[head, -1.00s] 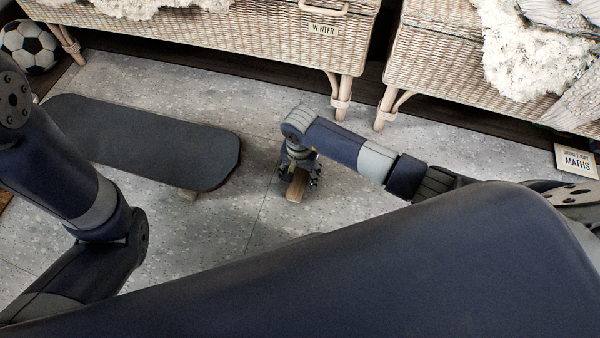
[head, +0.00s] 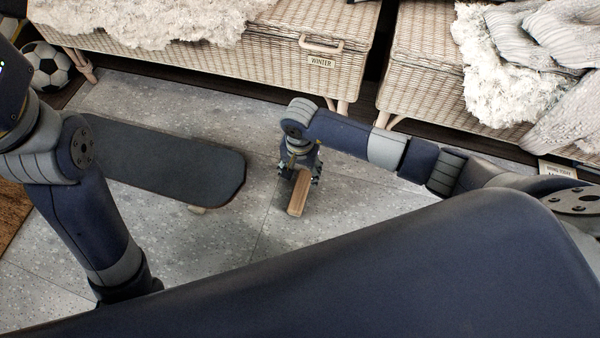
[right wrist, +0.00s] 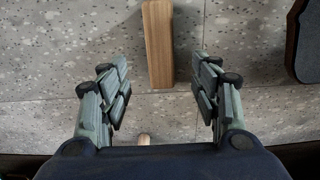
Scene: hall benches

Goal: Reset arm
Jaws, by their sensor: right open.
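My right gripper (head: 299,177) is open in the head view, above the grey floor, with a wooden block (head: 298,198) by its fingers. In the right wrist view the open fingers (right wrist: 160,82) stand apart and empty. The long wooden block (right wrist: 157,45) shows beyond and between the fingertips, with clear gaps on both sides. My left arm comes in from the left in the head view, but its gripper is out of sight.
A dark skateboard-like board (head: 180,160) lies left of the right gripper. Wicker benches (head: 290,75) with fluffy white throws (head: 140,20) line the back. A football (head: 46,66) sits at the far left. A small wooden piece (right wrist: 144,139) shows near my palm. Bare floor (head: 235,240) lies in front.

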